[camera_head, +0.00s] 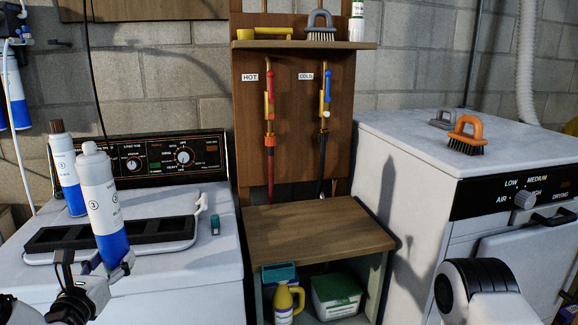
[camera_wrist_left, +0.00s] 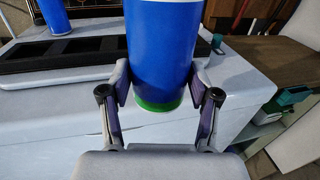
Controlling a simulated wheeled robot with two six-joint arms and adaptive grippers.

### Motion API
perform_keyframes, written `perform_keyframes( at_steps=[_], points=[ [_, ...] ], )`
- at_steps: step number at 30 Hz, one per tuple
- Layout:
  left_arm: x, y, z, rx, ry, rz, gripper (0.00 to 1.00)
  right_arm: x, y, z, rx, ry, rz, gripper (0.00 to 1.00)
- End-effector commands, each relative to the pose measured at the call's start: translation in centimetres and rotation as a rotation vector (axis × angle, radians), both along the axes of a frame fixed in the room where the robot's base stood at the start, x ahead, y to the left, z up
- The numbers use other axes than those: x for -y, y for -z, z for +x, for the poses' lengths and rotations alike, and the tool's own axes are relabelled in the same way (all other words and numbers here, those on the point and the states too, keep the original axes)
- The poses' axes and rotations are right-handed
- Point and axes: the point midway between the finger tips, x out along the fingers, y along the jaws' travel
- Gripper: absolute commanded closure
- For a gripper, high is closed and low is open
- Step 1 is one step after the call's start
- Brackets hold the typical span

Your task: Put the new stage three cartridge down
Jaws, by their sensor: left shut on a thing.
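A white and blue cartridge with a pale cap and a number 3 on its label (camera_head: 103,200) is held upright in my left gripper (camera_head: 104,275) near the front of the washer. In the left wrist view, my left gripper (camera_wrist_left: 160,100) is shut around the lower blue part of this cartridge (camera_wrist_left: 163,45), just above its green bottom rim. The cartridge appears raised above the washer top's front edge. My right gripper is out of view.
The tray lies on the white washer top (camera_head: 222,262), with a small teal item (camera_head: 215,224) to its right. A wooden bench (camera_head: 318,232) and a white dryer (camera_head: 400,135) with an orange brush (camera_head: 466,135) are further right. The bench top is clear.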

Motion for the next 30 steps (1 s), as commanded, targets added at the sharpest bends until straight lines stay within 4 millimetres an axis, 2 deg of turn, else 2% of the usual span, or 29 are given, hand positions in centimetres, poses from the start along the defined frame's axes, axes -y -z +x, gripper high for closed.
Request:
perform_keyframes(
  at_steps=[8, 15, 21, 26, 30],
  points=[
    [4.1, 5.1, -3.5, -0.003, 0.241, -0.006, 0.77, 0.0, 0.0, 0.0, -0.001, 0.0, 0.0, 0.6],
    [10.2, 12.4, -8.5, -0.009, 0.594, -0.004, 0.77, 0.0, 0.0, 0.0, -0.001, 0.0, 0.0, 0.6],
    [14.3, 16.8, -11.6, -0.004, 0.828, -0.003, 0.77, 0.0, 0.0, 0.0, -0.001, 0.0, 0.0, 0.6],
    [16.5, 19.3, -13.4, -0.001, 0.956, -0.004, 0.77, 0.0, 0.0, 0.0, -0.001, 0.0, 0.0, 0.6],
    [16.7, 17.4, -13.5, 0.003, 0.969, -0.005, 0.77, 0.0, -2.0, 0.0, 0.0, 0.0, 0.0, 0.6]
  ],
)
